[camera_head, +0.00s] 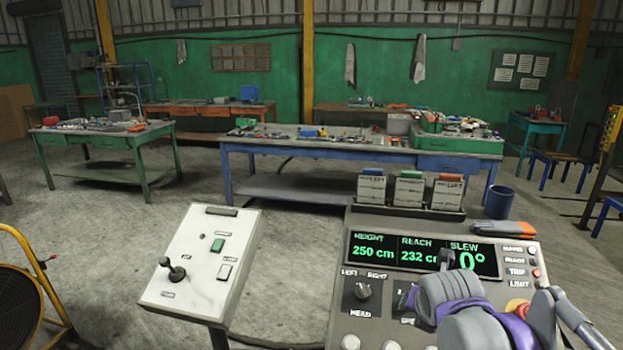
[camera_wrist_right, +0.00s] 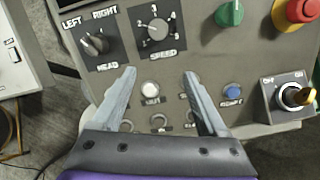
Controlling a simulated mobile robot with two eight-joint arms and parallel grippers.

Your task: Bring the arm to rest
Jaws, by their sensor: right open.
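The grey control console (camera_head: 340,300) stands at the lower right of the head view. Its display (camera_head: 422,254) reads height 250 cm, reach 232 cm, slew 0°. A HEAD selector knob (camera_wrist_right: 95,43), a SPEED knob (camera_wrist_right: 156,28), a green knob (camera_wrist_right: 230,13), a red mushroom button (camera_wrist_right: 298,10), a white button (camera_wrist_right: 150,88), a blue button (camera_wrist_right: 232,90) and an ON/OFF switch (camera_wrist_right: 294,96) show in the wrist view. My right gripper (camera_wrist_right: 160,76) is open and empty over the panel, its fingers either side of the white button. My left gripper is out of view.
A white control box (camera_head: 200,262) with a black lever (camera_head: 173,269) and green switch (camera_head: 217,245) stands left. Workbenches stand beyond; the floor between is mostly clear.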

